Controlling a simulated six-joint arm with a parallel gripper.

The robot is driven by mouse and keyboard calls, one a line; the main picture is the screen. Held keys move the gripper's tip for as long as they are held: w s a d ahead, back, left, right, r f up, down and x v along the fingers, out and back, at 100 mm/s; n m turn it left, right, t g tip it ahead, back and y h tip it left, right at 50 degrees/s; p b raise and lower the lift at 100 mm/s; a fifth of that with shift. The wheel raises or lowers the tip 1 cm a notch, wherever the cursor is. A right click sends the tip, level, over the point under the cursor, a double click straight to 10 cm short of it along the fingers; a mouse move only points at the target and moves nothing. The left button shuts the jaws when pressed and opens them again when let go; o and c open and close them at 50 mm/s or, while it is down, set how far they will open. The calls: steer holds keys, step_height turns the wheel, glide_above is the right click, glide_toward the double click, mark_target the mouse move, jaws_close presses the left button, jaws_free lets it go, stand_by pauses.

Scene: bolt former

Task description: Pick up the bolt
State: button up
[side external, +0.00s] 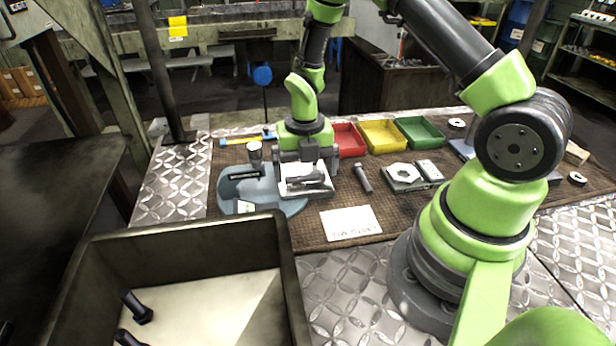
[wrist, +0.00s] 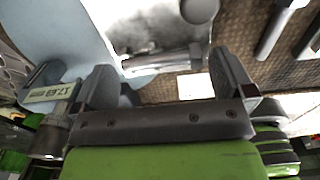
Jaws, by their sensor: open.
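A grey bolt (side external: 362,178) lies on the brown mat, to the right of my gripper (side external: 306,168); it also shows at the upper right of the wrist view (wrist: 272,32). My gripper points down over a pale metal block (side external: 305,190). Its two fingers are apart in the wrist view (wrist: 162,85), and I see nothing held between them. A grey bar-like piece shows at the block under the fingers; I cannot tell whether it is a bolt. Two dark bolts, one of them here (side external: 135,308), stand tilted in the large bin.
A blue-grey gauge stand (side external: 232,190) with a small display (wrist: 50,92) sits close left of my gripper. Red (side external: 347,140), yellow (side external: 382,136) and green (side external: 419,132) trays stand behind. A white card (side external: 350,222) lies in front. The large dark bin (side external: 180,243) is at front left.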

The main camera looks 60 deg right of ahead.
mark_target(305, 176)
steer(key=shift+f, duration=0.7)
steer(key=c, duration=0.8)
steer(key=shift+r, duration=0.1)
step_height(305, 176, up, 13)
